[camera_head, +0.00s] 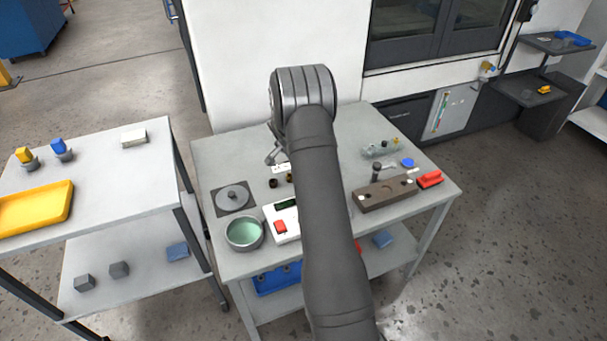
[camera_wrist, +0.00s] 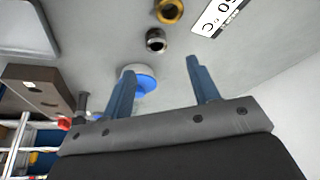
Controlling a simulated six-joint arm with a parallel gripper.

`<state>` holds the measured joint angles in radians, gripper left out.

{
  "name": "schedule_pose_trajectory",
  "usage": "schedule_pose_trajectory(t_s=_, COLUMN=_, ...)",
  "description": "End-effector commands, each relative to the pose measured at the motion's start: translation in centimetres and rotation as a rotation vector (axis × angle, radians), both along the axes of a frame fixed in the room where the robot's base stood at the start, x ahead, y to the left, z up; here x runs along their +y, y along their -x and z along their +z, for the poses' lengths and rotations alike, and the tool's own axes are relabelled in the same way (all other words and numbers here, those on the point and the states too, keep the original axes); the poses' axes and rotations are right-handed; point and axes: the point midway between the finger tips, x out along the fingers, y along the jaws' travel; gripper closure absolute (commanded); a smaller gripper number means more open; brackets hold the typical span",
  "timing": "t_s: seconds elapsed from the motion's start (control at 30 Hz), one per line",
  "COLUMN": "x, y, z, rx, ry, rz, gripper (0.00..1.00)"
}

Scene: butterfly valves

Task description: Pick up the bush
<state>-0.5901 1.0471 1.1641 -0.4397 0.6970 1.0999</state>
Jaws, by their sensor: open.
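Two small ring-shaped parts lie on the table: a brass-coloured ring (camera_wrist: 168,10) and a dark ring with a hollow centre (camera_wrist: 155,41). The frames do not settle which is the bush. In the head view, two small dark parts (camera_head: 273,183) show just left of my arm, one partly against its edge. My gripper (camera_wrist: 160,66) is open, with its two blue fingers apart and nothing held between them. The dark ring appears just beyond the fingertips, and the brass ring farther off. In the head view my gripper (camera_head: 274,156) is mostly hidden behind the wrist.
A white label (camera_wrist: 220,15) lies beside the rings. A blue-and-white round part (camera_wrist: 143,79) shows behind the left finger. On the table are a brown block (camera_head: 385,195), a green-lined bowl (camera_head: 244,233), a lidded plate (camera_head: 232,198) and a red part (camera_head: 430,179).

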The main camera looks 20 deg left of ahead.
Motion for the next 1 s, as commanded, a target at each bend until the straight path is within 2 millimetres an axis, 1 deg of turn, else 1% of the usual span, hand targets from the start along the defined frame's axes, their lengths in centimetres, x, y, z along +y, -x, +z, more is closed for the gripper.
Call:
schedule_pose_trajectory(t_s=0.03, x=-0.1, y=-0.3, z=-0.7, rx=0.000, ry=0.000, rz=0.000, gripper=0.45)
schedule_pose_trajectory(t_s=0.1, x=-0.1, y=-0.5, z=-1.3, rx=0.000, ry=0.000, rz=0.000, gripper=0.45)
schedule_pose_trajectory(t_s=0.27, x=-0.1, y=-0.8, z=-1.9, rx=0.000, ry=-0.001, rz=0.000, gripper=0.45)
schedule_pose_trajectory(t_s=0.37, x=-0.3, y=-0.9, z=-2.7, rx=0.001, ry=0.000, rz=0.000, gripper=0.45)
schedule_pose_trajectory(t_s=0.53, x=-0.8, y=-1.3, z=-5.2, rx=0.002, ry=0.001, rz=0.000, gripper=0.45)
schedule_pose_trajectory(t_s=0.63, x=-0.9, y=-1.9, z=-6.3, rx=0.000, ry=0.000, rz=0.000, gripper=0.45)
schedule_pose_trajectory(t_s=0.73, x=-0.9, y=-2.1, z=-6.8, rx=-0.001, ry=-0.002, rz=0.001, gripper=0.45)
schedule_pose_trajectory(t_s=0.9, x=-0.8, y=-2.1, z=-6.7, rx=-0.001, ry=-0.002, rz=0.001, gripper=0.45)
schedule_pose_trajectory(t_s=0.93, x=-0.8, y=-2.1, z=-6.7, rx=-0.001, ry=-0.002, rz=0.001, gripper=0.49)
schedule_pose_trajectory(t_s=1.0, x=-0.8, y=-2.1, z=-6.7, rx=-0.001, ry=-0.002, rz=0.001, gripper=0.63)
